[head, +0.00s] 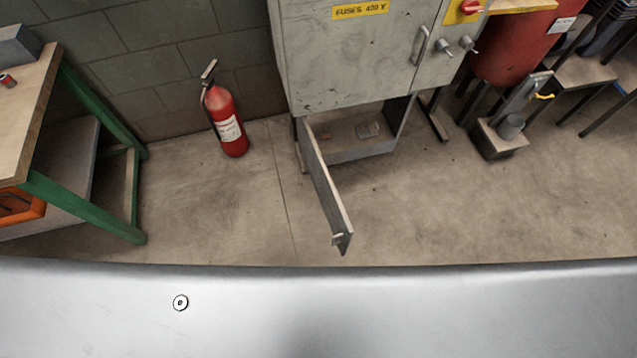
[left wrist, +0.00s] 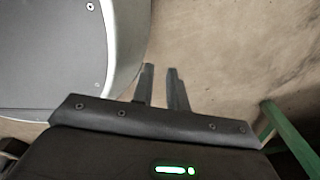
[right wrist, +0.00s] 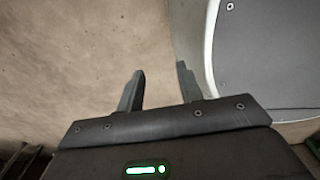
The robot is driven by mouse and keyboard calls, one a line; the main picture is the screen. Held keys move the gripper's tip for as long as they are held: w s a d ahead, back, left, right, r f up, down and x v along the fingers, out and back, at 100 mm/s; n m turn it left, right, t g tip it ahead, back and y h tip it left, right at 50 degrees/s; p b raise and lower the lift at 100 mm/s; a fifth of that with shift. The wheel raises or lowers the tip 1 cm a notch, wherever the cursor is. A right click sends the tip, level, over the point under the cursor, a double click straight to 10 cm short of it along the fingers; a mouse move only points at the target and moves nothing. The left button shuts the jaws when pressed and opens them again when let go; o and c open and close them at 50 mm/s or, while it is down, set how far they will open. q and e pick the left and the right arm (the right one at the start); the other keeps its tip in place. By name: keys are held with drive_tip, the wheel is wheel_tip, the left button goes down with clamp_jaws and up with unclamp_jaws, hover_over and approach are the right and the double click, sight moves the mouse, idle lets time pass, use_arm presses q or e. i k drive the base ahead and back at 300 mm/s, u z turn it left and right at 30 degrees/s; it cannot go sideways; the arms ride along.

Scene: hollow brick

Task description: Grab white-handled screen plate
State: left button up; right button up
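No plate clearly identifiable as a white-handled screen plate shows in any view. The nearest match is a grey hinged panel (head: 326,185), swung open from the compartment under the grey fuse cabinet, with a small pale handle (head: 337,239) near its free lower end. My left gripper (left wrist: 160,69) is empty over bare floor, its two fingers parted by a narrow gap. My right gripper (right wrist: 160,70) is empty over floor too, its fingers spread wider. Neither gripper shows in the head view, and neither touches the panel.
The grey fuse cabinet (head: 350,55) stands against the block wall; small items lie in its open lower compartment. A red extinguisher (head: 228,120) stands left of it. A green-legged workbench (head: 100,210) is at the left. Open concrete floor (head: 440,215) lies right of the panel.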

sight(362, 133)
drive_tip(key=z, duration=0.55)
drive_tip(key=k, duration=1.35)
drive_tip(key=z, duration=1.05)
drive_tip(key=i, duration=1.05)
drive_tip(key=z, duration=0.75)
drive_tip(key=i, duration=1.9)
drive_tip(key=u, duration=0.35)
drive_tip(key=i, duration=0.85)
drive_tip(key=u, duration=1.6)
drive_tip(key=i, duration=0.85)
drive_tip(key=u, duration=1)
drive_tip(key=i, duration=0.3)
drive_tip(key=z, duration=0.1)
